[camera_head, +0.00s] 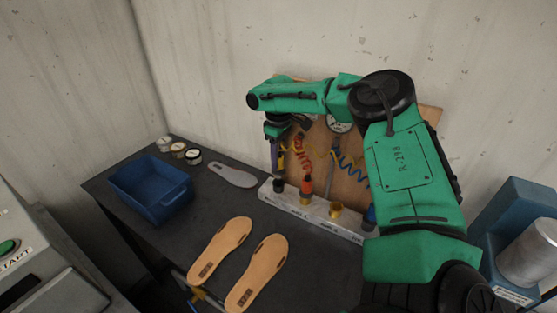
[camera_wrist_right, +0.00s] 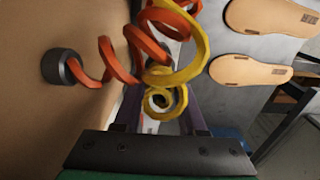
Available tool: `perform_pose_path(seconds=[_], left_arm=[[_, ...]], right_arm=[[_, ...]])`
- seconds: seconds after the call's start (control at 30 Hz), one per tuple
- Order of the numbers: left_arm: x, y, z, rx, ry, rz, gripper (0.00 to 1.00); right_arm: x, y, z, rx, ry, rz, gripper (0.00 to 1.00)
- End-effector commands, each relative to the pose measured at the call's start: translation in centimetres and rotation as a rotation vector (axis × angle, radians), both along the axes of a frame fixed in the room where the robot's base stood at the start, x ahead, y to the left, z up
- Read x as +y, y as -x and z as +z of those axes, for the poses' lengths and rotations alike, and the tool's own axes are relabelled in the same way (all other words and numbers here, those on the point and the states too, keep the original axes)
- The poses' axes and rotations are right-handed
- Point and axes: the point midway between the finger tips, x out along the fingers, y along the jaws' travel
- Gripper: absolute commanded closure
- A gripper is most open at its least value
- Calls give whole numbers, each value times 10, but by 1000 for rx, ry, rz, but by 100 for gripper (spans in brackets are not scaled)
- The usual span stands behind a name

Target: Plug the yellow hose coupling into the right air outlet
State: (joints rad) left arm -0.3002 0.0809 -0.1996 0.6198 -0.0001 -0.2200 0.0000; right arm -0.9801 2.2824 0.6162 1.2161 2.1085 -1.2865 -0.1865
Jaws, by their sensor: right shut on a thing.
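My right gripper (camera_head: 277,153) is at the left side of the wooden backboard, above the left end of the white block (camera_head: 316,214). It is shut on the yellow hose coupling, which is mostly hidden by the fingers and the coil. The yellow coiled hose (camera_wrist_right: 192,58) runs up from between the fingers in the wrist view; it also shows in the head view (camera_head: 321,151). The white block carries a black cup (camera_head: 278,185), an orange coupling (camera_head: 307,185), a brass cup (camera_head: 336,210) and a blue part (camera_head: 370,216). I cannot tell which is the right air outlet. My left gripper is out of view.
A red coiled hose (camera_wrist_right: 107,62) leaves a dark round fitting (camera_wrist_right: 62,66) close to my fingers. A blue coiled hose (camera_head: 350,172) hangs further right. Two tan soles (camera_head: 220,250), a grey insole (camera_head: 233,175) and a blue bin (camera_head: 150,188) lie on the dark bench.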

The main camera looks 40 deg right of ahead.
Motion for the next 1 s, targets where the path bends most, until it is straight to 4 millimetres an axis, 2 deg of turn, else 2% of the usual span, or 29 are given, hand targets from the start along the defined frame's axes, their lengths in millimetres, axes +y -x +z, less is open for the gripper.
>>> perform_pose_path(seconds=[0.1,0.8,1.0], left_arm=[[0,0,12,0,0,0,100],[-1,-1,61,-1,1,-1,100],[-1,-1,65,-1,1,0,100]], right_arm=[[0,0,15,-1,0,0,100],[0,0,76,-2,-1,0,100],[0,0,81,-1,0,0,100]])
